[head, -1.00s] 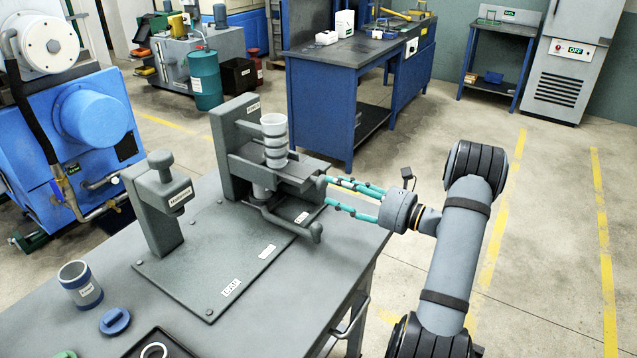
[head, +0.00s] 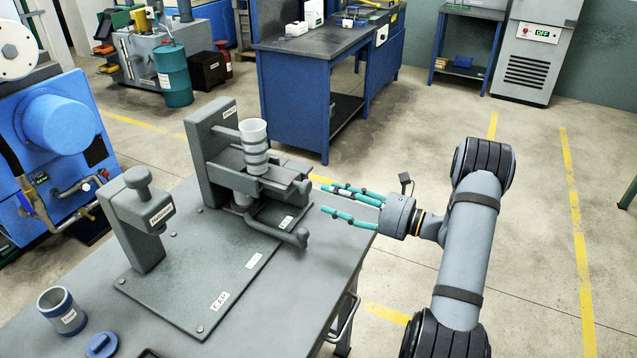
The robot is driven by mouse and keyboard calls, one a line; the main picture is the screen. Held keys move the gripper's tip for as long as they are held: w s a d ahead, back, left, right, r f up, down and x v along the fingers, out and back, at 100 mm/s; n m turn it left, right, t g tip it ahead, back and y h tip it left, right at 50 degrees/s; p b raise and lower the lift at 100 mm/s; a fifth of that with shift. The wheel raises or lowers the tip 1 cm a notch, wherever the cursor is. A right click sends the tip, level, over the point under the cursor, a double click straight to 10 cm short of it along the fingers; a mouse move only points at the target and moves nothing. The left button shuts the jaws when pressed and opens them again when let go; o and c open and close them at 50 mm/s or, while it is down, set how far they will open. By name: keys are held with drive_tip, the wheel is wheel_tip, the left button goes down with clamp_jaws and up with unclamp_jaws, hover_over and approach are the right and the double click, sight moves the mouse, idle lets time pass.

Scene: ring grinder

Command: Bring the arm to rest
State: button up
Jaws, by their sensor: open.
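My gripper (head: 338,203) is at the right of the grinder in the head view. Its teal fingers are spread apart and nothing is between them. The fingers point left toward the ring grinder (head: 232,170), a dark grey stand, and a gap shows between them and it. A stack of light grey rings with a pale cup-like top (head: 254,146) stands upright on the grinder's platform. My arm reaches in from the right, beyond the table edge.
The grinder's base plate (head: 190,296) lies on the grey table (head: 290,335). A second post with a knob (head: 140,220) stands on the plate. A labelled cup (head: 62,310) and a blue lid (head: 102,345) are at the front left. Open floor lies to the right.

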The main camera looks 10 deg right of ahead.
sight(309, 189)
drive_tip(key=x, duration=0.8)
drive_tip(key=shift+a, duration=0.1)
drive_tip(key=shift+c, duration=1.3)
drive_tip(key=c, duration=0.7)
drive_tip(key=shift+c, duration=0.6)
drive_tip(key=shift+a, duration=0.1)
drive_tip(key=shift+x, duration=3.2)
drive_tip(key=shift+r, duration=0.1)
drive_tip(key=shift+s, duration=0.1)
